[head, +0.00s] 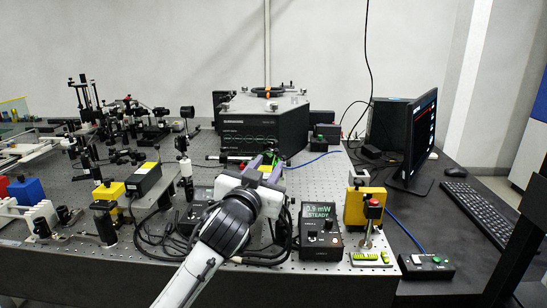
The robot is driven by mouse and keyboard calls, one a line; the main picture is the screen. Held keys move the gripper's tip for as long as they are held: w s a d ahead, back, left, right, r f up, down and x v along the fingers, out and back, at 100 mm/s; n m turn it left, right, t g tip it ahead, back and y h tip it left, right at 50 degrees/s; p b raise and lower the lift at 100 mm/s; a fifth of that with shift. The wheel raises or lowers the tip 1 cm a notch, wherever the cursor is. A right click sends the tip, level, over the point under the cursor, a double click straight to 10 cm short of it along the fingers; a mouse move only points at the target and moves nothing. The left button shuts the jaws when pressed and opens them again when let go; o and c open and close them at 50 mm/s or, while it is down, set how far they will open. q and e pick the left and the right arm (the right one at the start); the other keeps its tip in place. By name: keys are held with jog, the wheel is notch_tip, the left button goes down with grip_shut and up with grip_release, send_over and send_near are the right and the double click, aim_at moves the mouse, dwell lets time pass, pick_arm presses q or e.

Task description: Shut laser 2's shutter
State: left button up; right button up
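My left gripper (265,164) reaches in from the bottom middle over the front of the bench. It is seen from behind, and its two purple-marked fingers look apart, pointing away toward the back of the bench. What lies between or just beyond the fingertips is partly hidden by the hand. No label reading laser 2 is legible, and I cannot tell which unit is laser 2 or how its shutter stands. A black box with a yellow end (144,178) sits left of the gripper. A meter (320,230) right of it reads "0.9 mW STEADY". My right gripper is not in view.
A large black instrument (262,129) stands behind the gripper. A yellow block (355,207) and a red-topped post (374,211) stand right of the meter. Cables (160,232) crowd the front left. A button box (426,266), monitor (422,138) and keyboard (483,212) are at right.

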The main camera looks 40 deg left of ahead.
aim_at(275, 156)
pick_arm(q)
jog(key=shift+x, duration=2.35)
jog(key=shift+c, duration=0.3)
jog(key=shift+f, duration=0.1)
grip_shut()
